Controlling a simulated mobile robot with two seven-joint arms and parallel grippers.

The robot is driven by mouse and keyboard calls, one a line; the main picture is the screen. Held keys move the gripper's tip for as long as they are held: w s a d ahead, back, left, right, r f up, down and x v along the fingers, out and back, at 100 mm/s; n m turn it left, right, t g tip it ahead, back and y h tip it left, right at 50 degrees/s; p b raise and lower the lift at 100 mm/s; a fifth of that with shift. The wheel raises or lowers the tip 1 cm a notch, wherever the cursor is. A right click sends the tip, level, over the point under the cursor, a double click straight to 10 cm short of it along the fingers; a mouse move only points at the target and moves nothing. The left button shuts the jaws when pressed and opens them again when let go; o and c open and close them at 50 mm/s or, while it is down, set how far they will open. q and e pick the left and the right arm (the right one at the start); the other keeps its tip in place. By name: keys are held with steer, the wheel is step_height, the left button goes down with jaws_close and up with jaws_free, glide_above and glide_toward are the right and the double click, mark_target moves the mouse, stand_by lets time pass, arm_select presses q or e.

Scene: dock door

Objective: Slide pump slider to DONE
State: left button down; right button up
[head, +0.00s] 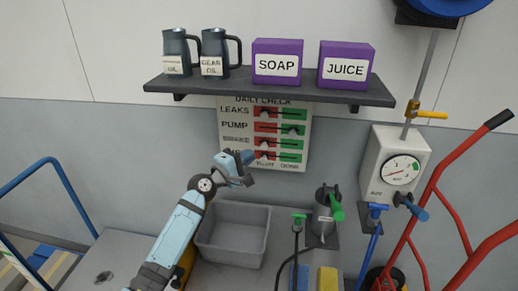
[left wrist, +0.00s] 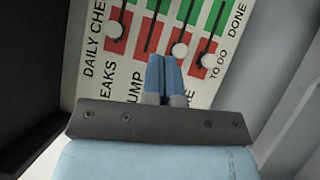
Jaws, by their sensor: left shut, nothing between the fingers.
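The DAILY CHECK board (head: 304,165) hangs on the wall under the shelf. Each row has a red TO DO side at left and a green DONE side at right. The pump slider (head: 293,130) has its knob on the green side. The knobs of the other rows are on red. My left gripper (head: 248,158) is shut and empty, in front of the board's lower left part, partly hiding the lowest label. In the left wrist view the shut fingers (left wrist: 164,75) point at the board (left wrist: 208,88); the pump knob is not visible there. My right gripper is not in view.
A shelf (head: 270,91) above the board holds two dark jugs, a SOAP box (head: 277,62) and a JUICE box (head: 345,66). A grey bin (head: 234,232) stands below. A gauge box (head: 393,160) and red hand truck (head: 448,170) are at right.

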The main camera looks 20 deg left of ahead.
arm_select(q)
steer(key=shift+f, duration=0.1)
steer(key=s+d+f+m+g+y+p, duration=0.1)
steer(key=s+d+f+m+g, duration=0.2)
steer(key=s+f, duration=0.5)
steer(key=s+d+f+m+g+y, duration=0.1)
steer(key=s+d+f+m, duration=0.2)
steer(key=s+f+m, duration=0.35)
steer(key=s+d+f+m+g, duration=0.1)
steer(key=s+f+m, duration=0.2)
steer(key=s, duration=0.4)
steer(key=s+d+f+m+g+y+p, duration=0.1)
steer(key=s+d+f+m, duration=0.1)
steer(key=s, duration=0.5)
steer(key=s+d+f+m+g, duration=0.1)
steer(key=s+d+f+m, duration=0.1)
steer(key=s+f+m, duration=0.2)
steer(key=s+f, duration=0.2)
steer(key=s, duration=0.1)
steer(key=shift+s+d+f, duration=0.15)
steer(key=shift+s+f, duration=0.05)
steer(key=shift+f, duration=0.1)
